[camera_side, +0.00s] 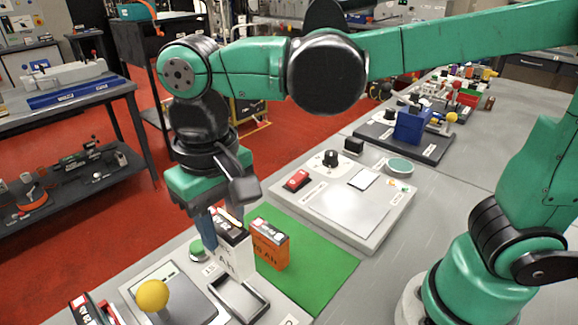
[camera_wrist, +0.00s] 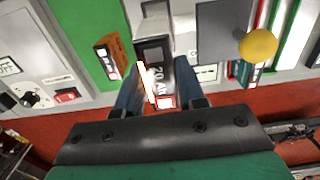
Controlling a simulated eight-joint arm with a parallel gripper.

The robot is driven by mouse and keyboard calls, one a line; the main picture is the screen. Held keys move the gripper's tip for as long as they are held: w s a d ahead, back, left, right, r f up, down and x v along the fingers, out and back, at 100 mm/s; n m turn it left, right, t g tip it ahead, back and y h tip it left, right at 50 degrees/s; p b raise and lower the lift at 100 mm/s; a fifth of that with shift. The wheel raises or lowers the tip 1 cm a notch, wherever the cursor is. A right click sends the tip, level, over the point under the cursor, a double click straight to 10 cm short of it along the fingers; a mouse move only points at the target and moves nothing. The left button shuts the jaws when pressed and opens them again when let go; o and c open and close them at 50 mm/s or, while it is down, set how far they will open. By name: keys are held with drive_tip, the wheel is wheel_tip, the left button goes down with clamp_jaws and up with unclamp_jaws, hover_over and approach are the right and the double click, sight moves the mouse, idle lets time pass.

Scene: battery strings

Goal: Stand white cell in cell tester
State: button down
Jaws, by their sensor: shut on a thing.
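The white cell (camera_side: 238,259), with a black top part and printed lettering, is upright in my gripper (camera_side: 222,228). My gripper is shut on it from above, and in the wrist view the fingers (camera_wrist: 158,92) stand on either side of the cell (camera_wrist: 158,72). The cell tester has an empty-looking rectangular frame (camera_side: 259,294), a green button (camera_side: 197,247) and a yellow ball-topped lever (camera_side: 153,295). The cell's lower end shows just behind the frame; I cannot tell whether it touches anything. The frame also shows at the top of the wrist view (camera_wrist: 154,9).
An orange cell (camera_side: 270,244) stands on the green mat (camera_side: 320,272), close to the right of the white cell. Another red and black cell (camera_side: 88,310) is at the lower left. A grey panel (camera_side: 345,205) with a knob and red switch lies behind. The mat's right side is clear.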

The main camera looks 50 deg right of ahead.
drive_tip(key=shift+f, duration=0.1)
drive_tip(key=shift+f, duration=4.2)
drive_tip(key=shift+f, duration=0.2)
drive_tip(key=shift+c, duration=2.2)
unclamp_jaws()
drive_tip(key=shift+r, duration=2.8)
